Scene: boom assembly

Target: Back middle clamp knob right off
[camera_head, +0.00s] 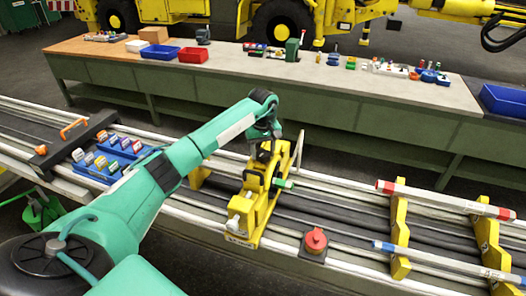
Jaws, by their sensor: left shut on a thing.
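A yellow clamp (245,212) stands across the rails in the middle of the camera_head view. A pale knob (234,222) shows at its front end, and a green cylindrical part (284,184) sticks out on its right side. My left gripper (267,146) is at the clamp's back end, pointing down. It is shut on the back clamp knob, which the fingers and wrist largely hide. I cannot tell whether the knob still touches the clamp. My right gripper is not in view.
A red knob-like part (315,241) sits on the front rail. Yellow supports (399,236) hold striped bars (445,198) at right. A blue tray (105,160) with several coloured parts lies left, beside an orange-handled black bar (72,145). A long workbench (330,82) stands behind.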

